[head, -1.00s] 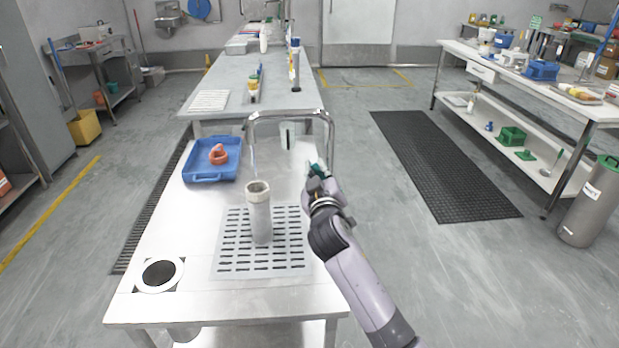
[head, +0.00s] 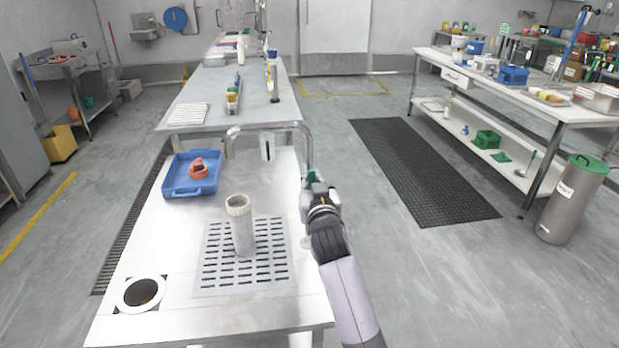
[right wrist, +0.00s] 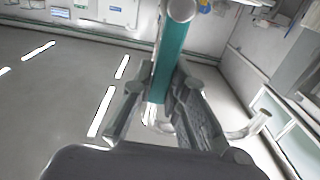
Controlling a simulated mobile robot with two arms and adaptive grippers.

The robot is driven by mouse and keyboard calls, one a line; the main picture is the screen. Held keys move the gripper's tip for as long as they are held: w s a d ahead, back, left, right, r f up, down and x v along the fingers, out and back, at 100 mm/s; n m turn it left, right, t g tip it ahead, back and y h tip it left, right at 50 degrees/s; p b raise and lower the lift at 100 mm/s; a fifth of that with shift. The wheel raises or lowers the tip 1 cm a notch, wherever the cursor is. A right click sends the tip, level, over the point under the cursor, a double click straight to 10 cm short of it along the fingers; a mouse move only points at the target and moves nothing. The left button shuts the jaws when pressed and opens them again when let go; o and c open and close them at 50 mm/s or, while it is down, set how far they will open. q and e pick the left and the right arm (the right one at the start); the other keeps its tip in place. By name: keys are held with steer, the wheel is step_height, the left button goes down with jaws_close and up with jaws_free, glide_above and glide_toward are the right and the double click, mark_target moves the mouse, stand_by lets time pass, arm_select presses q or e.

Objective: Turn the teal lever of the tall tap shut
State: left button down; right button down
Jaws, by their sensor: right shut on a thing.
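The tall tap (head: 306,150) is a chrome arch at the right edge of the steel table, with its spout (head: 229,147) hanging to the left. Its teal lever (head: 311,177) shows at the post's lower part, just beyond my right gripper (head: 314,190). In the right wrist view the lever (right wrist: 172,50) runs between the two fingers of my right gripper (right wrist: 165,100), which is shut on it. The gripper hides the lever's near end and the tap's foot in the head view. My left gripper is not in view.
A grey cylinder (head: 241,228) stands upright on a slotted drain plate (head: 215,270). A blue tray (head: 180,192) with an orange ring-shaped thing (head: 198,170) lies behind it to the left. A round hole (head: 140,292) is at the front left.

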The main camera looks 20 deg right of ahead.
stand_by(0.3)
steer(key=c, duration=1.6)
jaws_free()
steer(key=shift+o, duration=0.2)
steer(key=v, duration=1.2)
